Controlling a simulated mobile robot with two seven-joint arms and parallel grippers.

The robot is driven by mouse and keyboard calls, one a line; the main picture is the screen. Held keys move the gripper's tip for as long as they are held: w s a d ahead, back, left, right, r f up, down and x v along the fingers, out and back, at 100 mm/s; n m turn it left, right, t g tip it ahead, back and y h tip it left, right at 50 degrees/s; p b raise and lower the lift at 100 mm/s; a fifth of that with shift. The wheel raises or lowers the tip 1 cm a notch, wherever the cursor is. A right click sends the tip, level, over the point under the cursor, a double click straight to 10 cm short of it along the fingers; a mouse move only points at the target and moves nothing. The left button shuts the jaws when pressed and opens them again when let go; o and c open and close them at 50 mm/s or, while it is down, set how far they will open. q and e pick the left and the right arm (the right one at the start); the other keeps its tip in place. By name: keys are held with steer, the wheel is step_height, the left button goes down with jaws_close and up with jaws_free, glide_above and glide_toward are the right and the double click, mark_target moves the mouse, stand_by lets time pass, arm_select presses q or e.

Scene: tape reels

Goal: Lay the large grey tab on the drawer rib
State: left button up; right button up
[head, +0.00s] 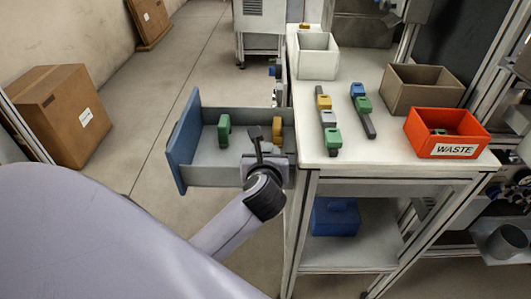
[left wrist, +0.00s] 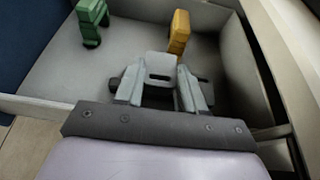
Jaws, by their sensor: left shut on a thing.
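In the head view the tab is hard to tell apart from the gripper. A green tab (head: 224,130) stands at the drawer's left and a yellow tab (head: 277,128) at its right. Both show beyond the held tab in the wrist view. I cannot make out the rib clearly, nor whether the grey tab touches it. My right gripper is not in view.
The drawer has a blue front panel (head: 184,140). On the white bench (head: 386,150) are two strips with coloured tabs, a white bin (head: 318,64), a brown bin (head: 415,98) and a red WASTE bin (head: 450,151). A blue bin (head: 335,218) sits below.

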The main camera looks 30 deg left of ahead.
arm_select(q)
steer(key=shift+f, duration=0.45)
